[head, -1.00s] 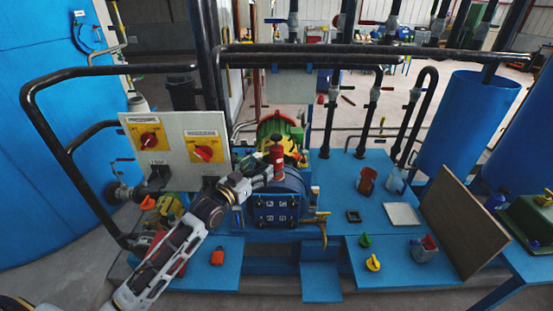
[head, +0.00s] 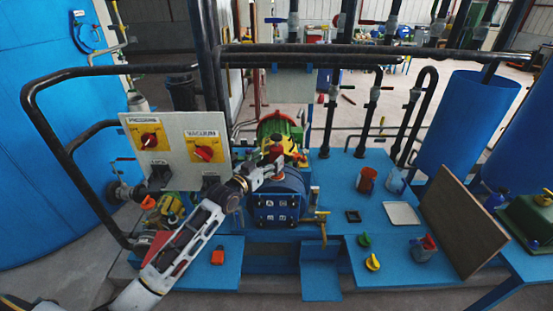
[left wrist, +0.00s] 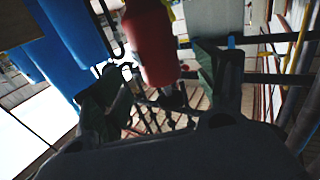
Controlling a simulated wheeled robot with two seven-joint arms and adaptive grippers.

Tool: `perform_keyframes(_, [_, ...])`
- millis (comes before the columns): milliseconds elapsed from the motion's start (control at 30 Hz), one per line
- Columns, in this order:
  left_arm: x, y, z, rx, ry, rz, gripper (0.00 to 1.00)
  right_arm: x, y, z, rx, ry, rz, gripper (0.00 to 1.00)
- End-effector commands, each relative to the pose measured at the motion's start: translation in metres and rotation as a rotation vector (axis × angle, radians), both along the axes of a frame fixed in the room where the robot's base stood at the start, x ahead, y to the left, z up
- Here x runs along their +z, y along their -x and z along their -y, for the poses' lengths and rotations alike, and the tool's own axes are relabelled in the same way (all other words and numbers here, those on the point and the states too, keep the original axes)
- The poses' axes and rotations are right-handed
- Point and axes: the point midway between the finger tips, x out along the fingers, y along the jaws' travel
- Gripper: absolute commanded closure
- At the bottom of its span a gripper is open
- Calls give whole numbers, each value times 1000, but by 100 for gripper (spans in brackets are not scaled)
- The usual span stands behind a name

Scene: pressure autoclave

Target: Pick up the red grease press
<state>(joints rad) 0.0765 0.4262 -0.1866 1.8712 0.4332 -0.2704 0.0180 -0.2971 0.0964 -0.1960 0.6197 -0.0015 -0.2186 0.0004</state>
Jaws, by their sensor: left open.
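The red grease press (head: 277,152) is a small red cylinder upright on top of the blue machine drum in the middle of the head view. My left gripper (head: 272,170) is open at the press, and its jaws hide part of it in the head view. In the left wrist view the red press body (left wrist: 150,45) is large and close, between the two dark fingers of the left gripper (left wrist: 163,78). I cannot tell whether a finger touches it. My right gripper is not in view.
A grey panel with red-on-yellow switches (head: 176,152) stands left of the drum (head: 290,190), close to my left arm. A black pipe rail (head: 300,52) runs above and behind.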

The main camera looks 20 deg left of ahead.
Motion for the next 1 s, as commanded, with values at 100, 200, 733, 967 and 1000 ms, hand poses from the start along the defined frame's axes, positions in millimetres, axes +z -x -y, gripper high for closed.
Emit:
perform_keyframes(100, [0, 0, 0, 0, 0, 0, 28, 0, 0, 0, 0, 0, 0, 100])
perform_keyframes(200, [0, 0, 0, 0, 0, 0, 28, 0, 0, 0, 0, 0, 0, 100])
perform_keyframes(733, [3, -25, 9, 0, 0, 0, 28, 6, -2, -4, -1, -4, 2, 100])
perform_keyframes(967, [3, -42, 14, 0, 0, 0, 28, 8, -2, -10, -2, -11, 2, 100])
perform_keyframes(1000, [3, -44, 15, -1, 0, 0, 28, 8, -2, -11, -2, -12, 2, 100])
